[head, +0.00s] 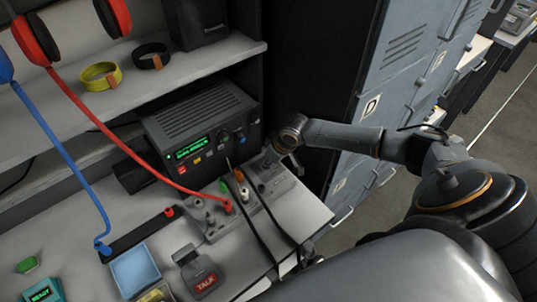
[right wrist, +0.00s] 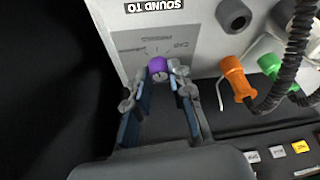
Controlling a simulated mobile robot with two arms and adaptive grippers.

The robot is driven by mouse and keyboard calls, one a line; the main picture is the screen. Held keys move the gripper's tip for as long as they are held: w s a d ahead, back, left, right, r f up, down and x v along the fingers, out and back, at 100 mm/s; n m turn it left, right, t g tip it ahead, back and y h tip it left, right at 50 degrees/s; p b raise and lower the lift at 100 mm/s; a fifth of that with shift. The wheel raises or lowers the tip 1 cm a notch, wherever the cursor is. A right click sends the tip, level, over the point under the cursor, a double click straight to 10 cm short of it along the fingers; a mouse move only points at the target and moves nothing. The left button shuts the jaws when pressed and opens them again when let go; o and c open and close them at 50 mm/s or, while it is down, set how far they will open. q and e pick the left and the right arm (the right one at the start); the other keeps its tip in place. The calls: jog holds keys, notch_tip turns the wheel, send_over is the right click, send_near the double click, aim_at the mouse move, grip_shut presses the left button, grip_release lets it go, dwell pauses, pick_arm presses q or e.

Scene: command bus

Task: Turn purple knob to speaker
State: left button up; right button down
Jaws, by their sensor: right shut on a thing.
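The purple knob (right wrist: 158,64) sits on a grey panel (right wrist: 198,40) in the right wrist view. Small marks and lettering surround it, too small to read. The label "SOUND TO" (right wrist: 148,6) appears upside down on the panel. My right gripper (right wrist: 157,80) has its two fingers closed on either side of the knob. In the head view my right gripper (head: 276,150) reaches down to the far right end of the grey connector panel (head: 214,222); the knob is not clearly visible there. My left gripper is not in view.
An orange plug (right wrist: 236,80) and a green plug (right wrist: 270,64) with dark cables stand close beside the gripper. A black radio unit (head: 200,112) with a green display sits behind the panel. Red (head: 125,148) and blue (head: 62,150) cords hang at left. Lockers (head: 395,75) stand at right.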

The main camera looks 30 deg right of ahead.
jog(key=shift+f+n+y+b, duration=0.1)
jog(key=shift+n+y+b, duration=0.35)
jog(key=shift+n, duration=0.75)
jog(key=shift+w+d+n+g+y+b, duration=0.1)
jog(key=shift+n+g+y+b, duration=0.3)
jog(key=shift+n, duration=0.5)
jog(key=shift+n+g+y+b, duration=0.15)
jog(key=shift+n+g+b, duration=0.25)
jog(key=shift+n, duration=0.5)
jog(key=c, duration=1.2)
grip_release()
jog(key=shift+d+r, duration=0.1)
jog(key=shift+r, duration=0.15)
jog(key=v, duration=1.1)
jog(key=shift+d+r, duration=0.1)
jog(key=shift+r, duration=0.2)
